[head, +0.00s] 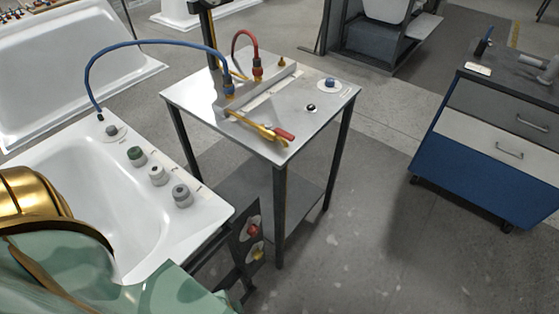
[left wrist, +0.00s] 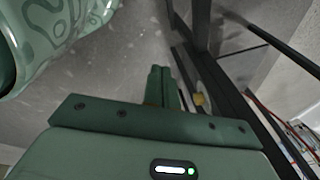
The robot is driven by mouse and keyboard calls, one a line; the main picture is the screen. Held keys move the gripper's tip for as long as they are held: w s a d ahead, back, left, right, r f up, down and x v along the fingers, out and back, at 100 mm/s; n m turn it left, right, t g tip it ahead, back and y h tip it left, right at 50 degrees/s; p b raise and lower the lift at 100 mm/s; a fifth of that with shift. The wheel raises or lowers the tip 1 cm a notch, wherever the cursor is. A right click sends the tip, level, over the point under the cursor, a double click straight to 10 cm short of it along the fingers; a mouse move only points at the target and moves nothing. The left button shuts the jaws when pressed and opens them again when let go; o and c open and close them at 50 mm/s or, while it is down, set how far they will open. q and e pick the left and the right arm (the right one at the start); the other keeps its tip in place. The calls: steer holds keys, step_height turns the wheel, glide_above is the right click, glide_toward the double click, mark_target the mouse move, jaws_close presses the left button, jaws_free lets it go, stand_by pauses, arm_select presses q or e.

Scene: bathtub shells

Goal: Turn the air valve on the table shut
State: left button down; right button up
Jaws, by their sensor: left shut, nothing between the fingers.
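The air valve (head: 266,129) is a brass-yellow fitting at the front edge of the grey metal table (head: 312,122) in the head view. Its red handle (head: 285,134) points to the right, towards the table's front corner. Whether the handle lies along or across the valve is too small to tell. My left gripper (left wrist: 160,78) shows in the left wrist view with its green fingers together and empty, above the grey floor and apart from the valve. The valve is not seen in that view. My left gripper is hidden in the head view, and my right gripper is not seen.
Blue (head: 150,42) and red (head: 244,33) hoses join fittings on the table. A white tub shell (head: 215,212) with several grey and green knobs stands left of it. A blue cabinet (head: 470,170) stands right; floor between is clear.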

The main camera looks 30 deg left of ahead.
arm_select(q)
steer(key=w+r+t+p, duration=0.1)
steer(key=w+r, duration=0.3)
steer(key=r, duration=0.5)
steer(key=w+r+t+y, duration=0.1)
steer(key=w+r+t, duration=0.15)
steer(key=r, duration=0.55)
steer(key=w+r+t+p, duration=0.1)
steer(key=w+r, duration=0.3)
steer(key=r, duration=0.5)
steer(key=w+d+r+n+t+h, duration=0.65)
steer(key=w+d+r+t, duration=0.2)
steer(key=w+d, duration=0.3)
steer(key=w+a+r+n+t+y, duration=0.3)
steer(key=w+r+n+t, duration=0.1)
steer(key=n, duration=0.5)
steer(key=n+g+y+b, duration=0.2)
steer(key=n+g+y, duration=0.4)
steer(key=n+y, duration=0.9)
glide_toward(280, 135)
steer(key=a+n+h, duration=0.1)
steer(key=a, duration=0.1)
steer(key=a+r+n+h, duration=0.1)
steer(key=a, duration=0.1)
steer(key=shift+s+a, duration=0.15)
steer(key=shift+a, duration=0.1)
steer(key=shift+w+d+r+b, duration=0.1)
steer(key=shift+w+b, duration=0.35)
steer(key=shift+w, duration=1.65)
